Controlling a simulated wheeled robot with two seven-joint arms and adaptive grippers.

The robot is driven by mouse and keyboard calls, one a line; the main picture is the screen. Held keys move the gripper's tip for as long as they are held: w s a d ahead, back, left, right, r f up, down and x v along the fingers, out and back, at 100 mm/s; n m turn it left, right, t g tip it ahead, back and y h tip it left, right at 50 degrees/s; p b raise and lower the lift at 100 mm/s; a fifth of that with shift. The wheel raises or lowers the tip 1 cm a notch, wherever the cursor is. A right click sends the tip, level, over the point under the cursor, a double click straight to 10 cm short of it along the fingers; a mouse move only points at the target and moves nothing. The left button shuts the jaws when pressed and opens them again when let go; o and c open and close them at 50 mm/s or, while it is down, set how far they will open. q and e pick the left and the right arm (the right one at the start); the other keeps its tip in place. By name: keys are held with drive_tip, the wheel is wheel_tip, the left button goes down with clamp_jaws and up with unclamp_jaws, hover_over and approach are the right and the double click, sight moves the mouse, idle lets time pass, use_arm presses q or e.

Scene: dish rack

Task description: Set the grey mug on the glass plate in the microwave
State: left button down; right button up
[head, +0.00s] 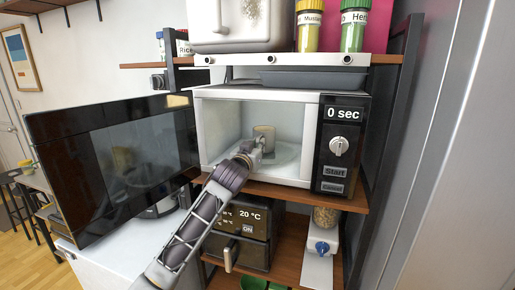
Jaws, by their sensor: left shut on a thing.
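The grey mug (266,131) is inside the open microwave (343,103), in the middle of the cavity. It looks upright. My left gripper (260,143) reaches in through the opening and is shut on the mug; the fingers are small and partly hidden. The glass plate (285,157) lies on the cavity floor, under and to the right of the gripper. I cannot tell whether the mug's base touches the plate, as the gripper covers that spot. My right gripper is not in view.
The microwave door (115,165) stands wide open to the left. The control panel with its knob (339,147) borders the opening on the right. An air fryer (240,240) and a cereal dispenser (323,240) stand below. Spice jars (354,28) are above.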

use_arm(q)
drive_tip(key=shift+f, duration=0.15)
idle(0.6)
drive_tip(key=c, duration=1.4)
unclamp_jaws()
drive_tip(key=shift+f, duration=0.2)
drive_tip(key=shift+r, duration=0.1)
drive_tip(key=c, duration=0.4)
drive_tip(key=shift+s+a, duration=0.1)
drive_tip(key=shift+s, duration=0.25)
drive_tip(key=shift+s+a, duration=0.15)
drive_tip(key=shift+s, duration=0.25)
drive_tip(key=shift+s+a, duration=0.1)
drive_tip(key=shift+s, duration=0.15)
drive_tip(key=shift+s+a, duration=0.15)
drive_tip(key=shift+s, duration=0.3)
